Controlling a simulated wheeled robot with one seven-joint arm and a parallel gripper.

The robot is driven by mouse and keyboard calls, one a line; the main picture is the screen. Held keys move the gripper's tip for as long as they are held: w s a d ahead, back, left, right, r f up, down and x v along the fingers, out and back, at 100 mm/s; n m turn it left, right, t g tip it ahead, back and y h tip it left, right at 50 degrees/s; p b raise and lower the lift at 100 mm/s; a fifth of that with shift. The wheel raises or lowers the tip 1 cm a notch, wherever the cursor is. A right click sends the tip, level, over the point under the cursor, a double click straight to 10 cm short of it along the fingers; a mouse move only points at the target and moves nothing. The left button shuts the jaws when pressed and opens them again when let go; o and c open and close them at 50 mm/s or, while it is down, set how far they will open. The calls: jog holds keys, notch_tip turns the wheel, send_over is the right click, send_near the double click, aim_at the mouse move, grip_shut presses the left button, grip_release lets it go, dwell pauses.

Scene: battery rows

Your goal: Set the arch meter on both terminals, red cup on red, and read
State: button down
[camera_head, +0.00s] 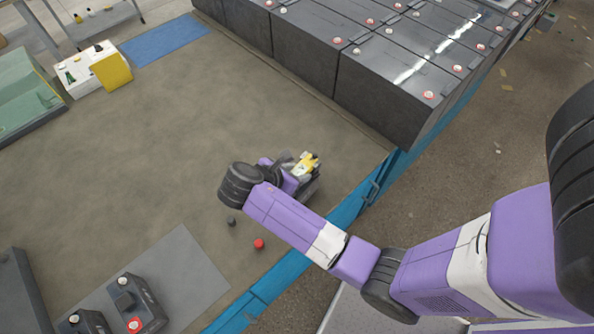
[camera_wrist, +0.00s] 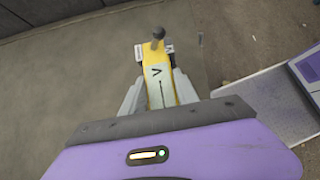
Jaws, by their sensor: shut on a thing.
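My gripper (camera_head: 303,178) is shut on a yellow piece with a pale face, which I take for the arch meter (camera_head: 308,160). In the wrist view the meter (camera_wrist: 157,58) sits between the grey fingers of the gripper (camera_wrist: 158,98), with a dark V mark and a dark round knob at its far end. Its red cup cannot be made out. A row of dark batteries (camera_head: 385,95) stands at the top right, with red terminals (camera_head: 429,95) and pale terminals (camera_head: 389,31) on top.
A red knob (camera_head: 259,244) and a dark knob (camera_head: 231,221) show below my arm. Black units (camera_head: 133,300) with red and white knobs stand on a grey mat (camera_head: 190,265). Mid-floor is clear.

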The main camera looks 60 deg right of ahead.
jog(key=shift+f, duration=0.3)
jog(key=c, duration=0.8)
grip_release()
jog(key=shift+c, duration=0.2)
jog(key=shift+b+v, duration=0.4)
jog(key=shift+v, duration=3.5)
jog(key=shift+a, duration=0.1)
